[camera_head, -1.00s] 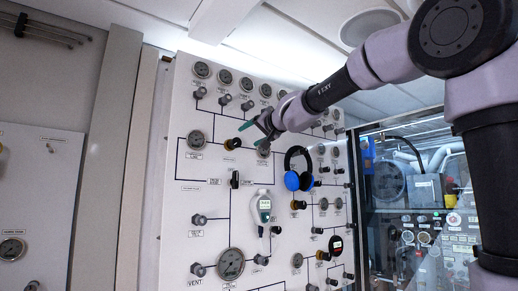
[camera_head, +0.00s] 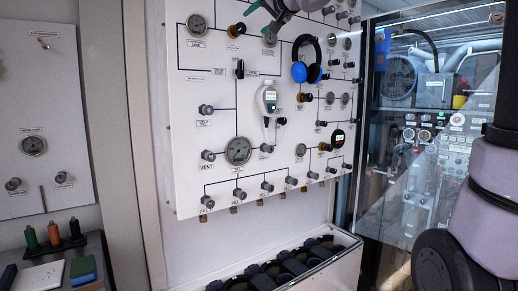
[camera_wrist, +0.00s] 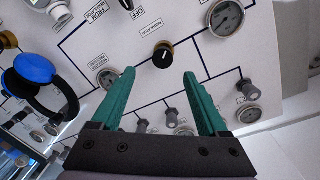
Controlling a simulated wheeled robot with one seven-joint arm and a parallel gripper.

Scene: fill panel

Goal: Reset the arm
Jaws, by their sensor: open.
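My gripper shows in the wrist view (camera_wrist: 160,95) with two green fingers spread apart and nothing between them. It faces the white fill panel (camera_wrist: 190,20), and a black knob with a brass base (camera_wrist: 162,55) lies beyond the fingertips. In the head view only part of my gripper (camera_head: 258,12) shows at the top edge, in front of the panel (camera_head: 190,110). Part of my arm fills the right edge of the head view.
Blue headphones (camera_head: 300,72) and a handheld meter (camera_head: 268,100) hang on the panel among gauges and knobs. Below stands a white bin with dark cylinders (camera_head: 345,240). A glass-fronted cabinet (camera_head: 400,190) is at right. A bench with bottles (camera_head: 60,262) is at lower left.

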